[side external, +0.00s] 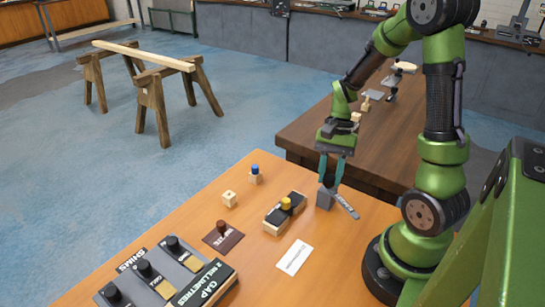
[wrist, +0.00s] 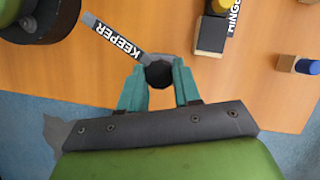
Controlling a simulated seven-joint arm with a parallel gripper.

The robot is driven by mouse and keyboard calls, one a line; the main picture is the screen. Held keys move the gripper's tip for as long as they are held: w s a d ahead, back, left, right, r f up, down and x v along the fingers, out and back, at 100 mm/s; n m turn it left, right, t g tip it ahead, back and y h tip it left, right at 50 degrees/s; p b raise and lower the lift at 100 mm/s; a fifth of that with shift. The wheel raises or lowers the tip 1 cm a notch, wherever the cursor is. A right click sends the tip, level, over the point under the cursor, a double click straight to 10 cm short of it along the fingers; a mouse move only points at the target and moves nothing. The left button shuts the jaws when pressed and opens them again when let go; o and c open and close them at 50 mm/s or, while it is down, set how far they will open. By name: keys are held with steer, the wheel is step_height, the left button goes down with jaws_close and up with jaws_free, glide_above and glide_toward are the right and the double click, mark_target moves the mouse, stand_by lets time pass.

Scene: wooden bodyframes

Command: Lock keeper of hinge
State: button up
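The keeper is a grey block (side external: 325,199) with a dark round knob (wrist: 159,73) and a tag reading KEEPER (side external: 346,205). It sits near the right edge of the wooden table. My gripper (side external: 330,184) points down over it, with a teal finger on each side of the knob in the wrist view (wrist: 160,74). Whether the fingers press on the knob is not clear. The hinge is a dark block (side external: 273,221) with a yellow knob (side external: 286,203), left of the keeper; it also shows in the wrist view (wrist: 211,36), with its label partly cut off.
A wooden cube with a blue knob (side external: 255,175) and a plain wooden cube (side external: 229,199) stand behind the hinge. A dark plate with a brown knob (side external: 222,231), a white card (side external: 293,257) and a grey panel with several black knobs (side external: 152,275) lie left and in front.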

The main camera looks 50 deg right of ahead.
jaws_close()
steer(key=shift+m, duration=0.3)
steer(key=m+t, duration=0.1)
steer(key=m, duration=0.2)
steer(key=m+t, duration=0.1)
steer(key=m, duration=0.2)
steer(key=shift+s+t, duration=0.2)
steer(key=shift+t, duration=0.2)
steer(key=m+t, duration=0.1)
steer(key=m, duration=0.2)
steer(key=m+t+h, duration=0.1)
steer(key=m, duration=0.2)
steer(key=shift+s, duration=0.15)
steer(key=shift+a+m, duration=0.1)
steer(key=shift+m, duration=0.3)
steer(key=o, duration=0.7)
jaws_free()
steer(key=shift+o, duration=0.2)
steer(key=shift+r, duration=0.1)
